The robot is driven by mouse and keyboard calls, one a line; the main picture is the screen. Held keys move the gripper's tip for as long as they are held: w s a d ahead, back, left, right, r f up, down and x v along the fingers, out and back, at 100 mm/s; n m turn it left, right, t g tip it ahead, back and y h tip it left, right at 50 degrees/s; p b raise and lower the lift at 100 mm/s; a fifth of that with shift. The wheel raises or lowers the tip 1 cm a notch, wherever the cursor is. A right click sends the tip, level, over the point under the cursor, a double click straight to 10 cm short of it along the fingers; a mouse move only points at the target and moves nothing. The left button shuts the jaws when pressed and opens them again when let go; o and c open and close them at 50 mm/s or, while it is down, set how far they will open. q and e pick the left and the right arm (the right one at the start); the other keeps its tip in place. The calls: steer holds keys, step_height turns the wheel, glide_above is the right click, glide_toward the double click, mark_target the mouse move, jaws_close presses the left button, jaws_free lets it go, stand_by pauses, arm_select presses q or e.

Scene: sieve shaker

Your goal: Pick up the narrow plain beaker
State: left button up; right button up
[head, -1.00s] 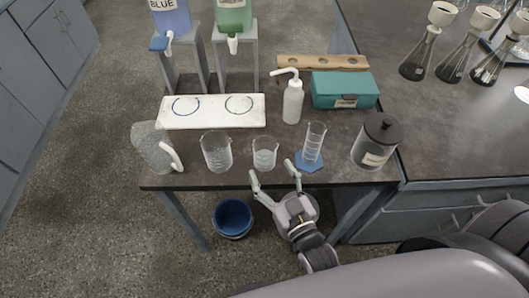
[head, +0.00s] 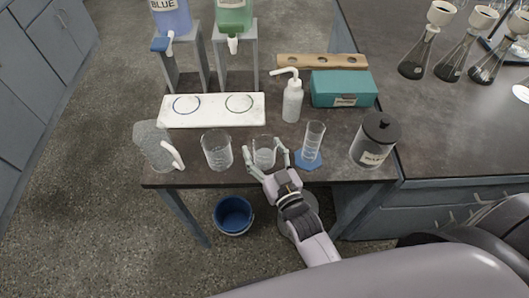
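A small clear beaker (head: 264,154) stands upright near the front edge of the table. A second, slightly wider-looking clear beaker (head: 217,152) with markings stands to its left. My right gripper (head: 263,148) reaches in from the front, open, with one finger on each side of the small beaker. Whether either finger touches the glass I cannot tell. My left gripper is not in view.
A measuring cylinder (head: 312,140) on a blue hexagonal base stands close to the right finger. A lidded jar (head: 373,142), wash bottle (head: 292,101), teal box (head: 342,87) and pitcher (head: 153,143) stand around. A white board (head: 212,110) lies behind the beakers.

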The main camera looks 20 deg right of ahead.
steer(key=c, duration=1.1)
steer(key=shift+r, duration=0.25)
